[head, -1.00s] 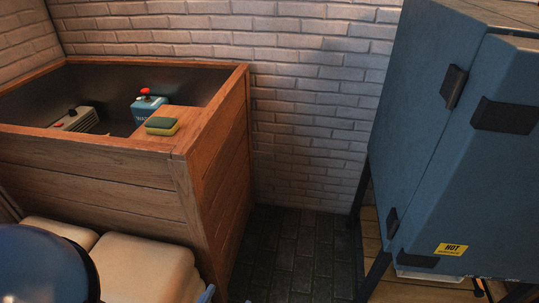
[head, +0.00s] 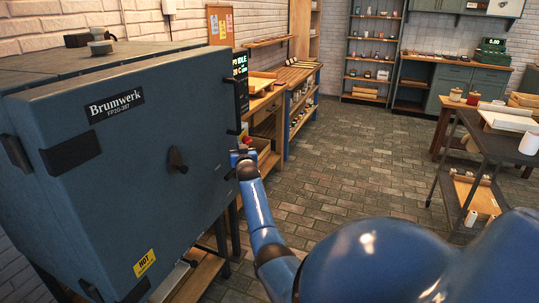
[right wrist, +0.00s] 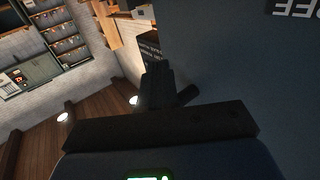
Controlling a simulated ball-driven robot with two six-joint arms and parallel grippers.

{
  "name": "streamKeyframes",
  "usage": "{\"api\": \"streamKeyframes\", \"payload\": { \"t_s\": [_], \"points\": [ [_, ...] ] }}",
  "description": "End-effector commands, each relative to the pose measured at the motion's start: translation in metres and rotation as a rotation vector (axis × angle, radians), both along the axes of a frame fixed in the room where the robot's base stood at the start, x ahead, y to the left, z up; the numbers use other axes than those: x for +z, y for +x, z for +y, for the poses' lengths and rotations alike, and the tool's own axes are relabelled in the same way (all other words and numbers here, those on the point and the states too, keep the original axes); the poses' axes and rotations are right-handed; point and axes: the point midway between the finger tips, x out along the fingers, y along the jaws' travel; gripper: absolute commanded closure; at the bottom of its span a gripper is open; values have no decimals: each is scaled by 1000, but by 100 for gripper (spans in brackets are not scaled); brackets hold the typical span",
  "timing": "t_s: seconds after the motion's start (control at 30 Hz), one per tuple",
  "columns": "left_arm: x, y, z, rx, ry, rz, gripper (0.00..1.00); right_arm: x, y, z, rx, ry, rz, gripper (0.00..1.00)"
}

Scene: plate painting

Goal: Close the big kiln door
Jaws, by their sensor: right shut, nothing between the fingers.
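The big kiln's blue-grey door (head: 125,170) fills the left of the head view, with a "Brumwerk" label, a dark knob and a yellow HOT sticker. Its hinges are on the left side. The door lies along the front of the kiln body (head: 110,62); I cannot tell whether a small gap is left at its right edge. My right gripper (head: 241,157) is at the door's right edge, beside the dark latch parts, shut and empty. In the right wrist view the dark fingers (right wrist: 156,88) are close to a blue-grey surface; contact is unclear. My left gripper is out of view.
A lit display (head: 240,63) reading IDLE is beside the kiln's right edge. A wooden workbench (head: 293,75) runs behind it. A dark-framed table (head: 488,135) stands at the right. The brick floor (head: 355,150) between is clear.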

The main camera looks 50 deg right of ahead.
Motion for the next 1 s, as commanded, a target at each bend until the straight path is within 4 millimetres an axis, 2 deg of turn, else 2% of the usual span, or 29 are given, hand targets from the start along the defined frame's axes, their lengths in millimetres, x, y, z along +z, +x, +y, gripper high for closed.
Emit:
{"api": "streamKeyframes", "payload": {
  "t_s": [0.27, 0.7, 1.0],
  "points": [
    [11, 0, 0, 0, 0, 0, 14, -2, -27, -7, -4, 4, 5, 100],
    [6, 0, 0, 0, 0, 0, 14, -5, -88, -22, -5, 5, 6, 100],
    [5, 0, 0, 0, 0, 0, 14, -4, -99, -24, -2, 4, 7, 100]
  ]
}}
